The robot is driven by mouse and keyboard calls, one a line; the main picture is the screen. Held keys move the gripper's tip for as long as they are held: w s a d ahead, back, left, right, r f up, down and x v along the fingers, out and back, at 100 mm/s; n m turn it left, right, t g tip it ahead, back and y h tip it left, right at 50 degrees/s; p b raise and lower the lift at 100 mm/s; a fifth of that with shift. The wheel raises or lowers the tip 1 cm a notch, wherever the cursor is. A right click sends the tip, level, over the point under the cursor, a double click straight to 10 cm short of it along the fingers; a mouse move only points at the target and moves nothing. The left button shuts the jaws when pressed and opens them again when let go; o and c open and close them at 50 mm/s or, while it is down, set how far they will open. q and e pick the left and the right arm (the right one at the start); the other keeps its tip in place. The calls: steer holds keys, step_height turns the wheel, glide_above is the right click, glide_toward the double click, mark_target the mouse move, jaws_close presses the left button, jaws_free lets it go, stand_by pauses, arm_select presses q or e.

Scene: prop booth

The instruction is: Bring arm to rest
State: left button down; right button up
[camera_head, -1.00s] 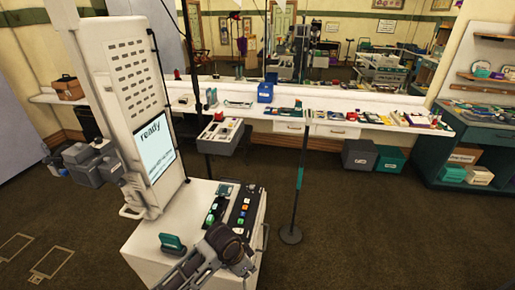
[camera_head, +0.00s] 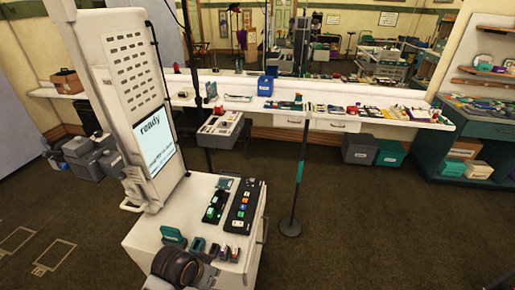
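My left arm shows at the bottom edge, in front of the white machine, as a dark rounded part (camera_head: 176,267) with a lighter link beside it. Its fingertips cannot be made out, so I cannot tell whether the gripper is open or shut. No held object can be made out. My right gripper is not in view. The white machine (camera_head: 150,240) has a tall panel with a lit screen (camera_head: 157,143) reading "ready". Its top carries a dark control panel (camera_head: 243,205) and several small dark items in a row near its front edge.
A thin pole on a round base (camera_head: 290,228) stands right of the machine. A long white counter (camera_head: 255,108) with a blue box (camera_head: 265,86) runs along the back. A green cabinet (camera_head: 480,128) stands at the right. Brown floor at the front right is clear.

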arm_select(q)
steer(key=s+a+r+n+y, duration=0.1)
steer(key=s+a+n+y, duration=0.15)
steer(key=s+a, duration=0.4)
step_height(320, 180, down, 36)
steer(key=s+a+g+b, duration=0.1)
steer(key=a+b, duration=0.1)
steer(key=s+a+f+b, duration=0.1)
steer(key=s+a+f, duration=0.1)
steer(key=s+f, duration=0.8)
steer(key=s+a+f+g+b, duration=0.1)
steer(key=s+a+f, duration=0.1)
steer(key=s+f, duration=0.9)
steer(key=shift+s, duration=0.6)
